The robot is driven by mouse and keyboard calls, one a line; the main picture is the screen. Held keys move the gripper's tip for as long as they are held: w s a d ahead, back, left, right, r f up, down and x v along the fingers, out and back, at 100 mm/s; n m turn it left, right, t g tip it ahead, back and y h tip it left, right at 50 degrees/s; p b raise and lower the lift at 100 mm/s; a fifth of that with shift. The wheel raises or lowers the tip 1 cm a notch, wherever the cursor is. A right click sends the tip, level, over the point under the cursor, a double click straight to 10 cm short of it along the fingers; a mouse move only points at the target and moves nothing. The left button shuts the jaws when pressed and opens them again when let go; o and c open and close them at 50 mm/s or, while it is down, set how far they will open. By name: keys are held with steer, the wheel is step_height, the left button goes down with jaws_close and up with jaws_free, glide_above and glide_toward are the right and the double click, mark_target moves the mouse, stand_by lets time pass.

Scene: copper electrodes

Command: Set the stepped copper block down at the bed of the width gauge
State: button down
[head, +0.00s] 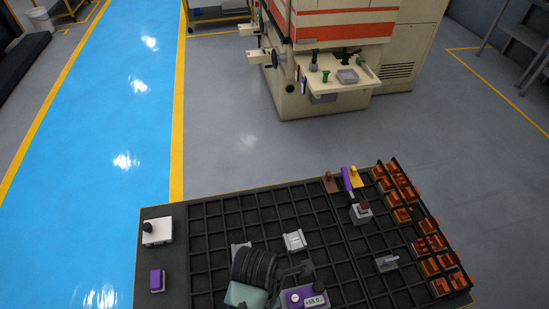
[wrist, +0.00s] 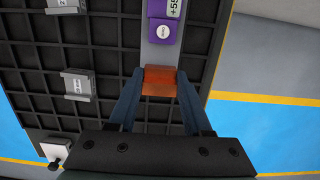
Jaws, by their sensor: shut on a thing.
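The stepped copper block (wrist: 158,82) is orange-brown and sits between my fingertips in the wrist view. My gripper (wrist: 159,80) is shut on it, one finger on each side. The block overlaps a light grey strip that leads to the purple width gauge (wrist: 165,30); whether it touches the strip I cannot tell. The gauge's display is partly cut off. The block is hidden there.
Several copper blocks (head: 430,245) fill a rack along the table's right side. Another purple instrument (head: 348,178) stands at the back, near a grey block (head: 361,214). A grey numbered holder (head: 294,240) lies on the gridded table. A white box with black knob (head: 157,232) stands left.

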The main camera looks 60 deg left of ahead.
steer(key=shift+w+f, duration=0.1)
steer(key=shift+f, duration=2.95)
steer(key=shift+f, duration=0.2)
steer(key=shift+c, duration=1.7)
jaws_free()
steer(key=r, duration=0.4)
steer(key=s+r, duration=0.1)
steer(key=r, duration=0.7)
steer(key=shift+s+a+r, duration=0.15)
steer(key=shift+s+a, duration=0.05)
steer(key=shift+a, duration=0.1)
